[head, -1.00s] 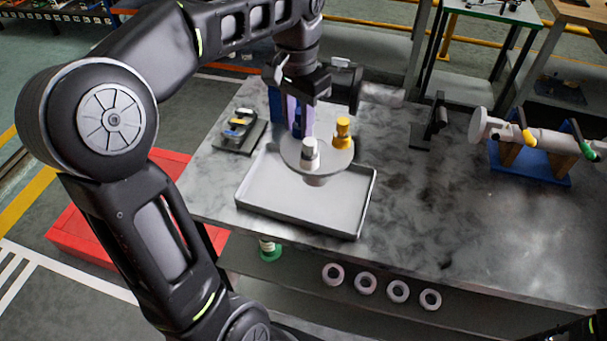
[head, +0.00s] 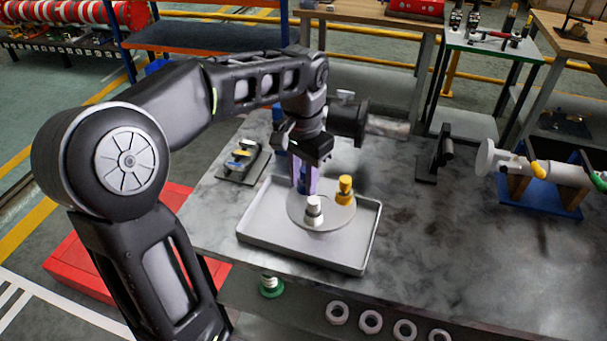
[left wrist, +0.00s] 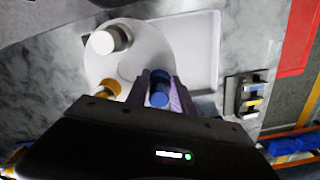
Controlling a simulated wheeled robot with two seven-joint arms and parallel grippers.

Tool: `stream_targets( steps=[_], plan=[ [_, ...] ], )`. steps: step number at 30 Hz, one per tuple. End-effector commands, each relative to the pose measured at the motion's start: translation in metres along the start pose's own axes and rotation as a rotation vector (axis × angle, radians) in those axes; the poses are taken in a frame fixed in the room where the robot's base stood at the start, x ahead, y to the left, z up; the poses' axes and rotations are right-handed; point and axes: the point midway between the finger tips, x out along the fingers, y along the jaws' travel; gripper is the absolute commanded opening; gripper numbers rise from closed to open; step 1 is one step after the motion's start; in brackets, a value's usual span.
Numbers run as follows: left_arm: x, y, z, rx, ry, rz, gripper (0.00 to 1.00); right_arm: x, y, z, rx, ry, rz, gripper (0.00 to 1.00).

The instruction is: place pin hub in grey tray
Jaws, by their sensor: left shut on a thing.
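The pin hub (head: 328,213) is a pale grey disc with a white pin, a yellow pin and a blue pin standing on it. It is inside the outline of the grey tray (head: 262,247), low over its floor; I cannot tell if it touches. My left gripper (head: 307,181) points down at the hub's far side. In the left wrist view its fingers (left wrist: 160,92) are shut on the hub's blue pin (left wrist: 159,88). The disc (left wrist: 143,48) looks about level there, with the tray (left wrist: 205,62) beneath. My right gripper is not in view.
A small dark rack with coloured pieces (head: 245,162) stands left of the tray. A dark bracket (head: 436,158) and a grey shaft on a blue stand (head: 540,190) are to the right. The bench top (head: 440,240) right of the tray is clear. White rings (head: 371,322) sit below.

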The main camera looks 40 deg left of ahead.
Motion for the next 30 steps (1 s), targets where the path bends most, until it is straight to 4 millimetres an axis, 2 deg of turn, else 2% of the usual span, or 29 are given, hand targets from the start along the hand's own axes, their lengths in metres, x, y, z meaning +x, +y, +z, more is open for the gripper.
stream_targets(
  steps=[7, 20, 21, 28, 30],
  plan=[
    [0.025, 0.000, 0.000, -0.001, 0.002, 0.000, 0.00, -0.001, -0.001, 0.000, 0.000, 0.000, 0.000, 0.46],
    [0.030, 0.000, -0.001, 0.000, 0.004, 0.000, 0.00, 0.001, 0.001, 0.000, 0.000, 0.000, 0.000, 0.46],
    [0.031, 0.000, 0.000, 0.000, -0.001, 0.000, 0.31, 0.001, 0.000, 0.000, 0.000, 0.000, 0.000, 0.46],
    [0.031, 0.000, 0.000, 0.000, -0.001, 0.000, 0.50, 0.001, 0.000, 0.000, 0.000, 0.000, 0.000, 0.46],
    [0.031, 0.000, 0.000, 0.000, -0.001, 0.000, 0.50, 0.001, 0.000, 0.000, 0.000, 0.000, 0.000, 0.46]
  ],
)
